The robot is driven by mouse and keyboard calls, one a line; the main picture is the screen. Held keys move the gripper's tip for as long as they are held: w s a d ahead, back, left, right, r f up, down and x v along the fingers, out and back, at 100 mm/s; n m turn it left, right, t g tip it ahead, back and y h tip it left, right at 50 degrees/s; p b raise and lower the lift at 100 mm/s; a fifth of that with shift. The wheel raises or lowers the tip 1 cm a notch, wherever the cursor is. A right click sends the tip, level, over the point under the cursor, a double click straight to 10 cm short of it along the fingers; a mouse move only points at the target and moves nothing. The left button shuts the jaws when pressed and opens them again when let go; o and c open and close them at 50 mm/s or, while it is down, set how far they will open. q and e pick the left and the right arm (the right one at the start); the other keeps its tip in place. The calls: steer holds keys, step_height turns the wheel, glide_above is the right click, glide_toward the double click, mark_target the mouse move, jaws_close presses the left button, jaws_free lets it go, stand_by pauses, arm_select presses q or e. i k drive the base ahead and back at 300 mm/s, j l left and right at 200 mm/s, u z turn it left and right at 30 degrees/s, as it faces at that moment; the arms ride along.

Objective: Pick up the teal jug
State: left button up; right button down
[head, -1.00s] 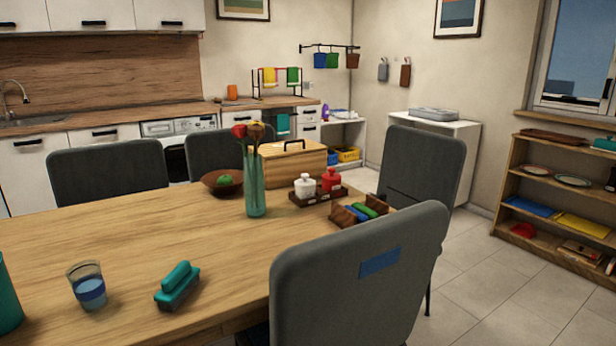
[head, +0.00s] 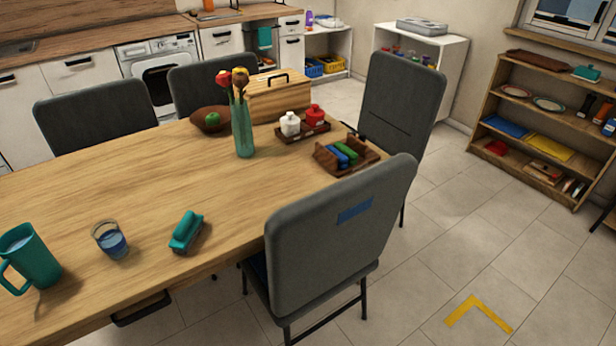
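The teal jug (head: 36,262) stands upright on the wooden table (head: 130,205) at the left edge of the head view. Its handle is on its left side and something pale blue shows inside its open top. A glass with blue liquid (head: 111,240) stands to its right. Neither of my grippers is in view.
A teal brush (head: 186,232) lies right of the glass. A vase of flowers (head: 243,128), a bowl (head: 211,119) and a caddy (head: 346,155) are farther back. A grey chair (head: 340,235) blocks the table's right end.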

mark_target(21, 248)
steer(key=u, duration=1.65)
